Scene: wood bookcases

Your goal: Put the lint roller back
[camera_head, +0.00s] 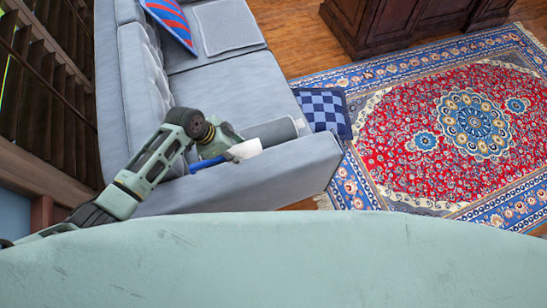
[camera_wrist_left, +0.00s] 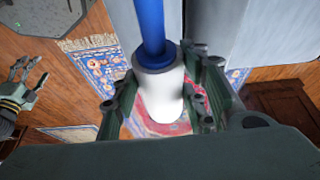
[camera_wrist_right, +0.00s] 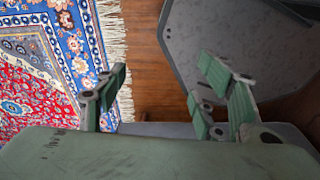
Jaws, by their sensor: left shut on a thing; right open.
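The lint roller has a white roll (camera_head: 245,149) and a blue handle (camera_head: 207,163). My left gripper (camera_head: 228,146) is shut on it, above the near arm of the grey sofa (camera_head: 225,95) in the head view. In the left wrist view the white roll (camera_wrist_left: 158,95) sits between the two fingers, with the blue handle (camera_wrist_left: 152,25) running to the top edge. I cannot tell whether the roller touches the sofa. My right gripper (camera_wrist_right: 160,75) is open and empty, over the wood floor beside the rug. It is hidden in the head view.
A blue checked cushion (camera_head: 324,110) leans at the sofa's front, and a red and blue striped cushion (camera_head: 172,20) lies farther back. A patterned rug (camera_head: 400,150) covers the floor at right. A dark wood cabinet (camera_head: 400,22) stands at the back. Wooden shutters (camera_head: 45,85) are at left.

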